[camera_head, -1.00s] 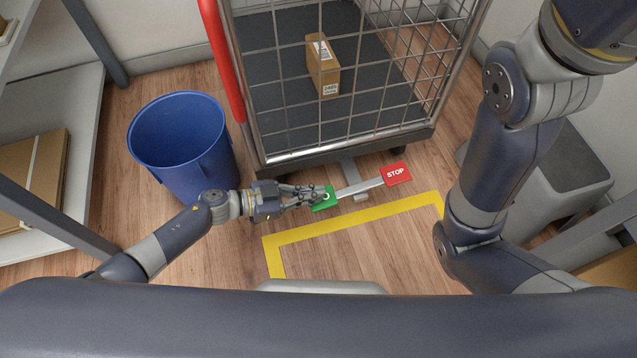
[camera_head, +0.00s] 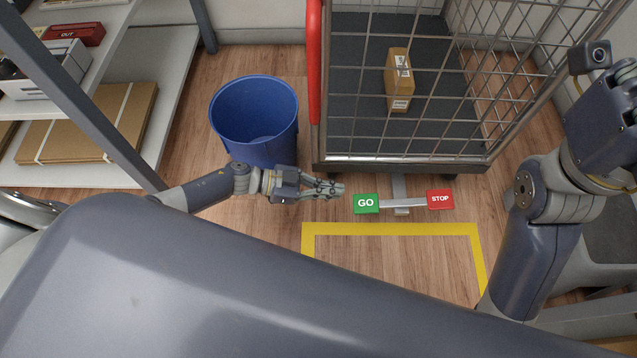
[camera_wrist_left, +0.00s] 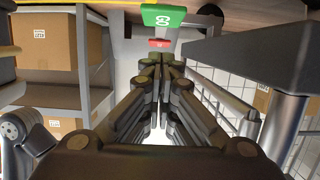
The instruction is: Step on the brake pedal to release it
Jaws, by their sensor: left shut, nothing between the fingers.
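The brake pedal is a grey bar (camera_head: 402,203) low at the front of the cage trolley (camera_head: 400,165). It has a green GO pad (camera_head: 366,204) on its left end and a red STOP pad (camera_head: 440,199) on its right end. My left gripper (camera_head: 340,188) is shut and empty, just left of the GO pad, with a small gap between them in the head view. In the left wrist view the shut fingertips (camera_wrist_left: 162,62) show below the GO pad (camera_wrist_left: 163,16), and the red pad (camera_wrist_left: 160,43) is behind. My right gripper is not clearly in view.
A parcel (camera_head: 397,75) stands inside the trolley. A blue bin (camera_head: 254,115) stands close behind my left forearm. Shelves (camera_head: 150,75) with flat cartons are at the left. Yellow floor tape (camera_head: 390,229) runs in front of the pedal, with clear wood floor inside it.

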